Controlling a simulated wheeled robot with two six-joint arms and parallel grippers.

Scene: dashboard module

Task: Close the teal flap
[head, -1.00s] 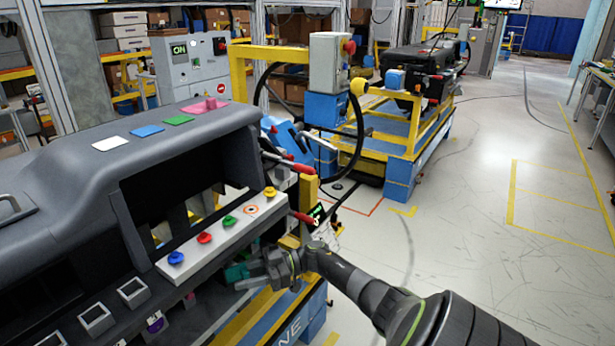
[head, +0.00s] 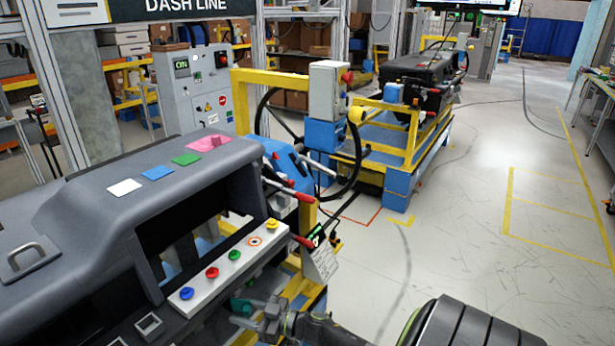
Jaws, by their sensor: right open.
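The teal flap (head: 241,305) shows as a small teal patch at the lower right end of the dashboard module (head: 110,215), below the button strip. Most of it is hidden by the module and my gripper, so its angle is unclear. My right gripper (head: 240,321) comes in from the lower right. It is open, with its fingers pointing left, just below and in front of the teal patch. I cannot tell whether it touches the flap. My left gripper is not in view.
A white strip (head: 222,268) with coloured buttons runs above the flap. Red-handled levers (head: 290,189) and a black steering wheel (head: 358,150) stand behind the module's right end. A yellow and blue frame lies beneath. The floor (head: 440,260) to the right is clear.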

